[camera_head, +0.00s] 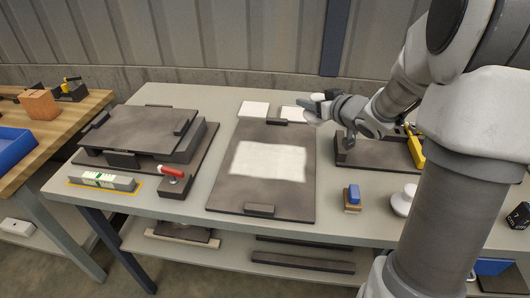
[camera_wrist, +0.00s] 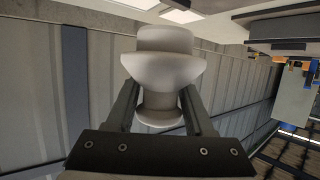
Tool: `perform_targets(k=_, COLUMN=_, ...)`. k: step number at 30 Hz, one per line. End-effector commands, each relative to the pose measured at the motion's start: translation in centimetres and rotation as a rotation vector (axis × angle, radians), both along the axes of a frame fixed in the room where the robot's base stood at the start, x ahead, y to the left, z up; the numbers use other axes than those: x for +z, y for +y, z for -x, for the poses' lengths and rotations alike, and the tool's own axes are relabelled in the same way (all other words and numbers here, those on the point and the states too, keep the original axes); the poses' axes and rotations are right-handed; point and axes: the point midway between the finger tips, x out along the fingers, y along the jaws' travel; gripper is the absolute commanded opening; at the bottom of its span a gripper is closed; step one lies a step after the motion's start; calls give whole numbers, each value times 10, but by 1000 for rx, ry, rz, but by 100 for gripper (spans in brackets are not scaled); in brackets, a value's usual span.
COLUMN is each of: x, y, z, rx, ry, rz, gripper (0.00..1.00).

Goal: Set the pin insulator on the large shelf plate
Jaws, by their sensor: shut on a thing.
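The grey-white pin insulator (camera_wrist: 165,68) is between the two dark fingers of my gripper in the wrist view, its wide skirt above the fingers and a narrower waist between them. In the head view my gripper (camera_head: 318,107) holds the insulator (camera_head: 312,118) above the back right of a dark flat plate (camera_head: 225,188). That plate has a pale patch (camera_head: 268,161) in its middle. A raised dark shelf plate (camera_head: 138,128) sits on blocks at the left of the table. I cannot tell for sure which of them is the large shelf plate.
A red-handled clamp (camera_head: 172,173) and a level (camera_head: 101,181) lie in front of the raised plate. A blue block (camera_head: 353,196) and a white round piece (camera_head: 402,200) stand right of the flat plate. White squares (camera_head: 253,109) lie behind it. The flat plate's surface looks clear.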

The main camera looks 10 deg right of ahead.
Motion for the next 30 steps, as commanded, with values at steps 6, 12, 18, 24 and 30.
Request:
perform_targets(k=6, x=-17, y=22, z=-10, rx=6, ry=-1, rz=-2, gripper=0)
perform_targets(k=12, x=-46, y=64, z=-30, rx=7, ry=-1, rz=-2, gripper=0)
perform_targets(k=18, x=-66, y=96, z=-47, rx=4, ry=-2, rz=-2, gripper=0)
perform_targets(k=24, x=-71, y=105, z=-52, rx=0, ry=-3, rz=-1, gripper=0)
perform_targets(k=30, x=-99, y=105, z=-52, rx=1, ry=1, rz=-1, gripper=0)
